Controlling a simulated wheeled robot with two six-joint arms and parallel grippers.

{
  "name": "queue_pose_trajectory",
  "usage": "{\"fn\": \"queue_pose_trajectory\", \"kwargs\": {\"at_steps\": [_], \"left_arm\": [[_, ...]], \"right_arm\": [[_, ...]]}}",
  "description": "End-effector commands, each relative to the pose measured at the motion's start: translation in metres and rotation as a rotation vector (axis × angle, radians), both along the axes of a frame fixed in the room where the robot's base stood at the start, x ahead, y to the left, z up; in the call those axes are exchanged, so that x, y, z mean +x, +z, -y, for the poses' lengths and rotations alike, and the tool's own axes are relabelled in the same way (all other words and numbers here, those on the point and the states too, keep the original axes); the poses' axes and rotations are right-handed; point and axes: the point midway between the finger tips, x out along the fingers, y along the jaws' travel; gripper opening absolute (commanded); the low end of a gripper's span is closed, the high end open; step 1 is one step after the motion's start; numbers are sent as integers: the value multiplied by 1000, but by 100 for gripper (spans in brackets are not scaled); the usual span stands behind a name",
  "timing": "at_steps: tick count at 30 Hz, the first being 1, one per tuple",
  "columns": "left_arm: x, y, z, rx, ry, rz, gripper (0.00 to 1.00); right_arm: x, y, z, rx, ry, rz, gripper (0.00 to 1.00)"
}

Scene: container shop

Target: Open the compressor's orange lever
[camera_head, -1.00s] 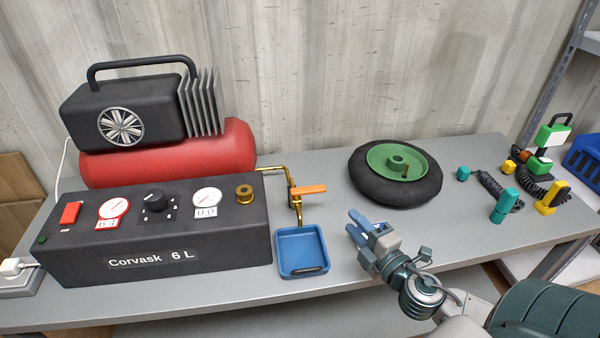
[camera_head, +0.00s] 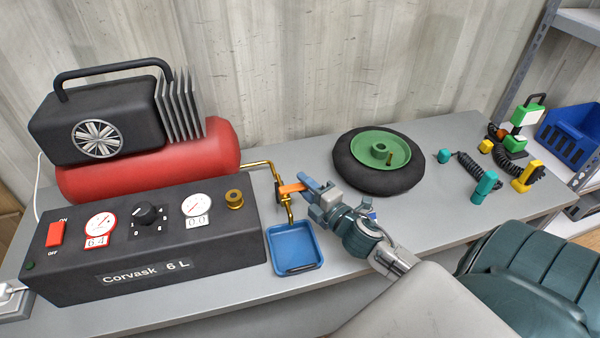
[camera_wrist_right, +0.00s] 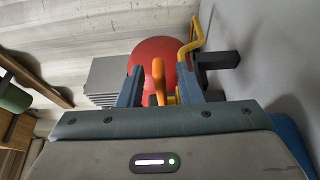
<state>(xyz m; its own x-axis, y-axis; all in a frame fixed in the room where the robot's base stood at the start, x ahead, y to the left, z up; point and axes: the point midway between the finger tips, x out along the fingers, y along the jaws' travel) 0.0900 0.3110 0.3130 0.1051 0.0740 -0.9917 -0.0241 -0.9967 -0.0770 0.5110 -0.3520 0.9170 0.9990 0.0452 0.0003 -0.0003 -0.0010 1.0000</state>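The compressor (camera_head: 150,245) stands at the left of the table, with a black motor on a red tank behind its control box. Its orange lever (camera_head: 289,188) sits on the brass pipe (camera_head: 262,163) at the right and points sideways to the right. My right gripper (camera_head: 307,186) is at the lever's free end. In the right wrist view the orange lever (camera_wrist_right: 158,78) shows between the two blue-grey fingers (camera_wrist_right: 160,88), with a gap on each side. The gripper is open. The fingers hide part of the lever's end in the head view. My left gripper is not in view.
A blue tray (camera_head: 294,248) lies just below the lever. A wheel (camera_head: 378,160) with a green hub lies behind and right of my gripper. Teal and yellow hose tools (camera_head: 485,186) and a blue bin (camera_head: 568,135) are farther right.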

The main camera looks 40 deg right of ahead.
Motion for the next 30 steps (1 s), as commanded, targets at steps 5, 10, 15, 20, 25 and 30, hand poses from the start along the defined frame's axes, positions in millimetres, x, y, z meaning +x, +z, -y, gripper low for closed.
{"fn": "queue_pose_trajectory", "kwargs": {"at_steps": [5, 10, 15, 20, 25, 30], "left_arm": [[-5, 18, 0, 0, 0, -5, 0], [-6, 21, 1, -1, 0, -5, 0], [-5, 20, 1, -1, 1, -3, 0], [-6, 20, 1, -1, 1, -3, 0], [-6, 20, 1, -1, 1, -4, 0], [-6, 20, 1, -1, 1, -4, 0]], "right_arm": [[17, 3, 0, 2, -1, -2, 32], [24, 1, -1, 0, 0, -1, 32], [24, -1, -1, 0, 1, -1, 32], [24, -1, -1, -1, 0, -1, 22], [24, -1, -1, -1, 0, -1, 0], [24, -1, -1, -1, -1, -2, 0]]}}
